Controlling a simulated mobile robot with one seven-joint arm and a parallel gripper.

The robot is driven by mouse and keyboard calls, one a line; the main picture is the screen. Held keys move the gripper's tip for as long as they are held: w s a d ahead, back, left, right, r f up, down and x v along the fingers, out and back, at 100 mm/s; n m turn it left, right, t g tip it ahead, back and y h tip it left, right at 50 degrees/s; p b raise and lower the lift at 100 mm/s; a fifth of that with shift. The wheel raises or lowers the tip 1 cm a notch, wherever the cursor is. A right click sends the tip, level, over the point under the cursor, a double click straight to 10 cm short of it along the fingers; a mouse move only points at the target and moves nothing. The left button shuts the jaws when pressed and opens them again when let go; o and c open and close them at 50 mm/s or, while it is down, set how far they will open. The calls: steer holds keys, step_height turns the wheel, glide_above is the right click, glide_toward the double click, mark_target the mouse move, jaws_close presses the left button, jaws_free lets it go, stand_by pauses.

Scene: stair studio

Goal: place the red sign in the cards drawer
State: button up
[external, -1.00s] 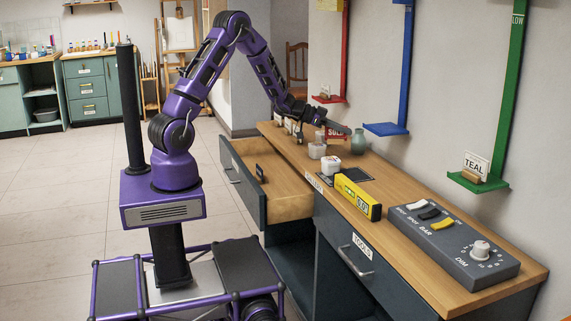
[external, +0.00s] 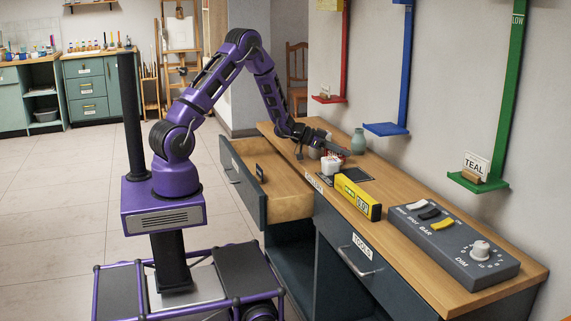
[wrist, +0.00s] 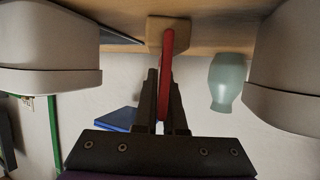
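The red sign (wrist: 167,70) appears edge-on in the wrist view, its wooden foot (wrist: 168,33) against the tabletop. My gripper (wrist: 166,98) has its two dark fingers close on either side of the sign, and they look shut on it. In the external view my gripper (external: 342,143) is low over the worktop's far part, and a strip of the red sign (external: 343,152) shows under it; the rest is hidden. I cannot tell whether the foot touches the worktop.
White jars (external: 331,166) stand close to my gripper; two pale rounded shapes flank it in the wrist view (wrist: 50,45). A green vase (external: 358,142) is just behind. A yellow level (external: 357,197) and grey switch box (external: 455,243) lie further right. Wall shelves (external: 386,129) are behind.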

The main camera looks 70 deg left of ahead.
steer(key=o, duration=0.4)
steer(key=shift+r, duration=0.3)
steer(key=p+v, duration=0.1)
steer(key=v, duration=0.9)
steer(key=shift+s+a+r+p, duration=0.1)
steer(key=shift+s+a+p, duration=0.1)
steer(key=shift+p, duration=0.15)
steer(key=shift+o, duration=0.4)
steer(key=shift+s+a+r, duration=0.2)
steer(key=shift+s, duration=0.45)
